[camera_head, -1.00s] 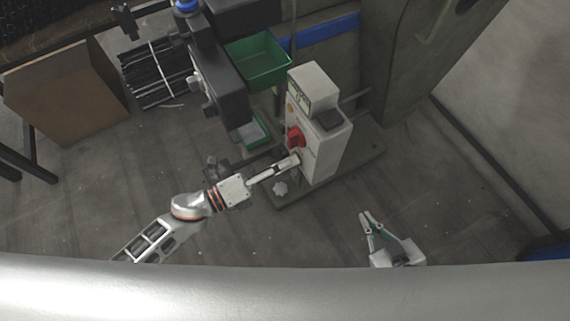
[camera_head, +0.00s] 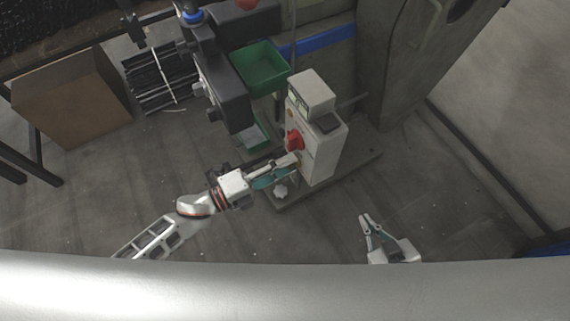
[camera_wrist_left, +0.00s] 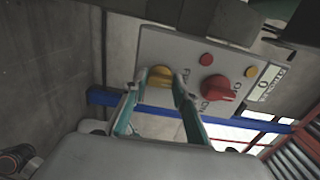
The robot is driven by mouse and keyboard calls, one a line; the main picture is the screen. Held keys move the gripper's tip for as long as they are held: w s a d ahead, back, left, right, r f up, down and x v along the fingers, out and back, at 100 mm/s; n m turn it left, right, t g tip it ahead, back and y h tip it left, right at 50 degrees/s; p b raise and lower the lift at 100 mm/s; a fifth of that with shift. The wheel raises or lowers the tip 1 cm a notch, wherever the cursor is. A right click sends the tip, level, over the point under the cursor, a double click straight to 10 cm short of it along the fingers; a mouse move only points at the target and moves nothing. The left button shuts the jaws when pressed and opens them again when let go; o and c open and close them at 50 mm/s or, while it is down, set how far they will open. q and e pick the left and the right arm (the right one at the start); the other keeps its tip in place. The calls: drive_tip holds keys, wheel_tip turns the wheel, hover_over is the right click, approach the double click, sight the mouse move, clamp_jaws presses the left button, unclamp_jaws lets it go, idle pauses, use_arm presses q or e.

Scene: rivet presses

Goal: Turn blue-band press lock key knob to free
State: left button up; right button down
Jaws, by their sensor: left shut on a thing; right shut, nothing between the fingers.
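The press control box (camera_head: 318,150) is a white upright box with a red knob (camera_head: 295,139) on its left-facing panel. In the left wrist view, the panel (camera_wrist_left: 190,55) carries a yellow lock key knob (camera_wrist_left: 160,76) and, to its right, the red knob (camera_wrist_left: 218,90). My left gripper (camera_head: 293,161) reaches the panel just below the red knob. In the left wrist view its fingers (camera_wrist_left: 160,88) are shut on the yellow knob, one on each side, partly hiding the panel lettering. My right gripper (camera_head: 366,218) is shut and empty, low and to the right of the box.
A green bin (camera_head: 260,66) and a dark press machine (camera_head: 222,85) stand left of the box. A cardboard box (camera_head: 68,95) and a bundle of dark rods (camera_head: 160,75) are at the far left. A grey column (camera_head: 400,75) stands behind right. The floor at right is clear.

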use_arm(q)
drive_tip(key=o, duration=1.1)
drive_tip(key=v, duration=1.2)
